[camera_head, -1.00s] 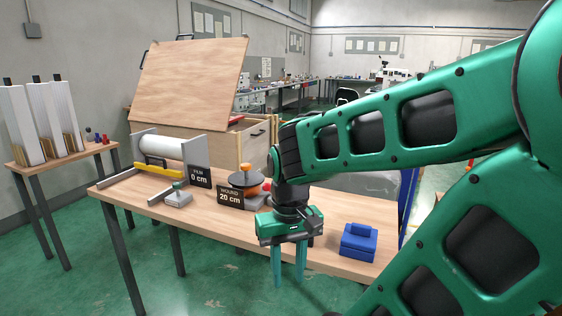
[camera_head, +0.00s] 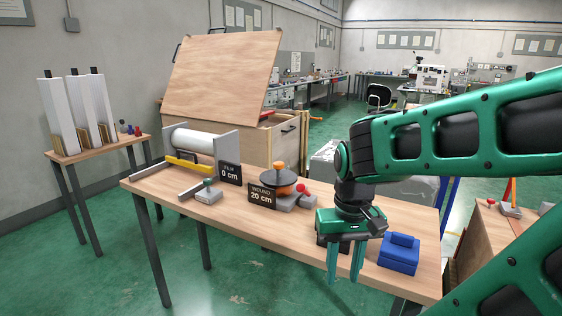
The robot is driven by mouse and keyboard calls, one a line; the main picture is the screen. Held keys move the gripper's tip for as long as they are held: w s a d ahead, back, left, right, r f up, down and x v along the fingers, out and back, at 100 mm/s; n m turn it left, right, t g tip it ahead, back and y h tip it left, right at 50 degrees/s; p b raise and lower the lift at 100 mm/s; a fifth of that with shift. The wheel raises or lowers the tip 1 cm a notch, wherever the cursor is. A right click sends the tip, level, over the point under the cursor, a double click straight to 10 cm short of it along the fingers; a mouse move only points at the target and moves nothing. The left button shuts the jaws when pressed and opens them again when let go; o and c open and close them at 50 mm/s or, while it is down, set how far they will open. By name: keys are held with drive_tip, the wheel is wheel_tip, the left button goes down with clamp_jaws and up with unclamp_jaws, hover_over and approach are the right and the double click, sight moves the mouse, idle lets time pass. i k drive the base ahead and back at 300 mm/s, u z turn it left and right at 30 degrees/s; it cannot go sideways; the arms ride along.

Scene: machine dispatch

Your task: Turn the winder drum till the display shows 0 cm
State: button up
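The winder (camera_head: 277,187) stands near the middle of the workbench, with a dark round drum and an orange knob on top. Its black display (camera_head: 262,196) reads WOUND 20 cm. A second display (camera_head: 230,174), by the white film roll (camera_head: 195,142), reads FILM 0 cm. My gripper (camera_head: 344,278) points down at the bench's front edge, right of the winder and apart from it. Its two green fingers are apart with nothing between them.
A red-knobbed grey part (camera_head: 303,195) sits right beside the winder. A blue block (camera_head: 399,254) lies right of my gripper. A small grey block with a green knob (camera_head: 208,192) is at the left front. A wooden box with a raised lid (camera_head: 220,77) stands behind the bench.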

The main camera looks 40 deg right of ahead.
sight(282, 180)
drive_tip(key=i, duration=0.95)
drive_tip(key=u, duration=0.1)
